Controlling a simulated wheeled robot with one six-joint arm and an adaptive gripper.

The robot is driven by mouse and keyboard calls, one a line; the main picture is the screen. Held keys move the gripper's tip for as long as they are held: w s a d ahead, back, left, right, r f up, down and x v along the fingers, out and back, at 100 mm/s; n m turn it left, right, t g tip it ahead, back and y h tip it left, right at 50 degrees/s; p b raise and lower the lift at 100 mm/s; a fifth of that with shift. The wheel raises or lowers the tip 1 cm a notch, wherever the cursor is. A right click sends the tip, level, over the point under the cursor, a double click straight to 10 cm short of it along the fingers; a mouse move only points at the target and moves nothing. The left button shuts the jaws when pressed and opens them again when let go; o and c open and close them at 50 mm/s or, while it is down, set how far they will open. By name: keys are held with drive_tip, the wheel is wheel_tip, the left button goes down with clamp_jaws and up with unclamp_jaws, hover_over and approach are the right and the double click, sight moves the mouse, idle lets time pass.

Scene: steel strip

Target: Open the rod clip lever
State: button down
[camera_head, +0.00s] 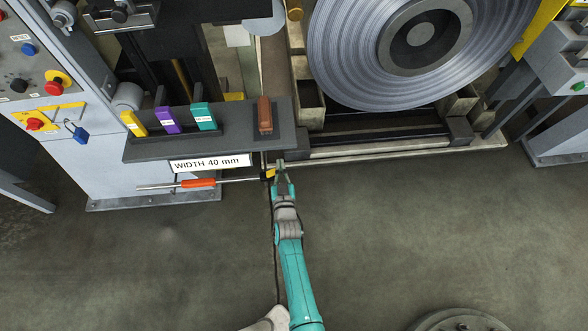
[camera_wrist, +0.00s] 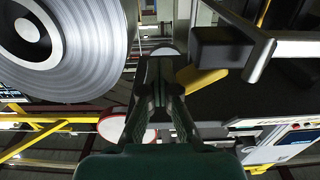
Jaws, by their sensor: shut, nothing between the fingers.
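A thin metal rod (camera_head: 240,181) with an orange grip (camera_head: 198,183) runs level under the dark shelf, below the "WIDTH 40 mm" label. At its right end is a small yellow lever (camera_head: 270,172), which I take for the rod clip lever. In the wrist view the yellow lever (camera_wrist: 203,79) sticks out below a black block (camera_wrist: 222,50), just right of my fingertips. My gripper (camera_head: 281,165) is shut and empty, its tips beside the lever. It also shows in the wrist view (camera_wrist: 163,68). I cannot tell whether the tips touch the lever.
The dark shelf (camera_head: 150,152) above carries yellow, purple and teal blocks (camera_head: 203,117) and a brown block (camera_head: 265,115). A large steel coil (camera_head: 350,70) stands behind at the right. A control panel (camera_head: 35,75) is at the left. The floor in front is mostly clear.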

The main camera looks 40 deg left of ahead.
idle(0.5)
drive_tip(key=shift+w+d, duration=1.25)
drive_tip(key=shift+w, duration=0.25)
drive_tip(key=v, duration=1.2)
